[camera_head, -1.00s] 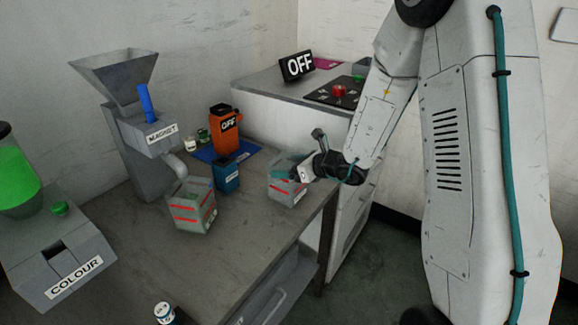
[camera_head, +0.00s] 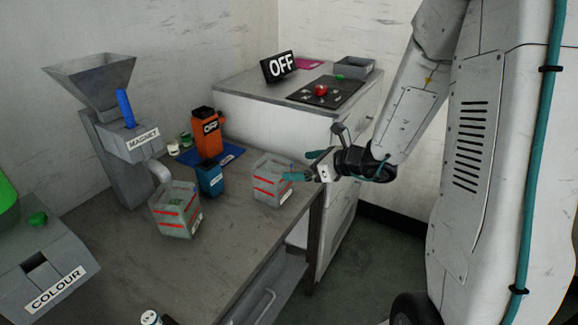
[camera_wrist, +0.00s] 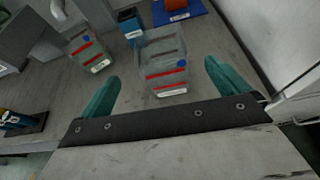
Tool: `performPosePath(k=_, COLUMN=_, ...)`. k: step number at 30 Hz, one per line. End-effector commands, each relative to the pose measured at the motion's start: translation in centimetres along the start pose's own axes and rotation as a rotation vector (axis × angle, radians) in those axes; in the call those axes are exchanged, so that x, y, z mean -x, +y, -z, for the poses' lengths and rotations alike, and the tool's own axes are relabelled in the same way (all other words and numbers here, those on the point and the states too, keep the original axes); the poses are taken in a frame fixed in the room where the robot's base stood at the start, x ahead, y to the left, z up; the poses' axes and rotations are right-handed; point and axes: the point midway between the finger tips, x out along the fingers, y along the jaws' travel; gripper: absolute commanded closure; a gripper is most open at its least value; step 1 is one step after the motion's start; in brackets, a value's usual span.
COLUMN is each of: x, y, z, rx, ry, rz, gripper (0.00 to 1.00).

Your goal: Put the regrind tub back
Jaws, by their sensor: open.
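Two clear tubs with red bands stand on the grey bench; their small labels are too small to read, so I cannot tell which is the regrind tub. The right tub (camera_head: 272,181) stands upright near the bench's right edge and looks empty. The left tub (camera_head: 177,211) stands under the magnet unit's spout (camera_head: 161,172) and holds some greenish material. My gripper (camera_head: 300,165) is open and empty at the right tub's right side. In the wrist view the right tub (camera_wrist: 165,62) lies ahead of and between the spread teal fingers (camera_wrist: 160,72), and the left tub (camera_wrist: 89,52) is further left.
A blue container (camera_head: 210,180) and an orange "OFF" box (camera_head: 207,138) stand behind the tubs, by a blue mat (camera_head: 229,157). The colour unit (camera_head: 50,265) is at front left. A white cabinet (camera_head: 255,110) with a grey tray (camera_head: 355,68) stands behind. The front bench top is mostly clear.

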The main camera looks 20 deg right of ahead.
Motion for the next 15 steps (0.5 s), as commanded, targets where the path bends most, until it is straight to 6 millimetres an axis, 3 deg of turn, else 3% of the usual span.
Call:
performPosePath(k=6, x=1.3, y=0.0, z=0.0, rx=0.0, ry=0.0, rz=0.0, gripper=0.0)
performPosePath(k=9, x=1.5, y=1.0, z=-0.8, rx=0.049, ry=0.0, rz=-0.032, gripper=0.0)
performPosePath(k=11, x=1.7, y=2.5, z=-1.9, rx=0.127, ry=0.0, rz=-0.081, gripper=0.0)
performPosePath(k=15, x=3.4, y=9.2, z=-5.2, rx=0.472, ry=0.013, rz=-0.295, gripper=0.0)
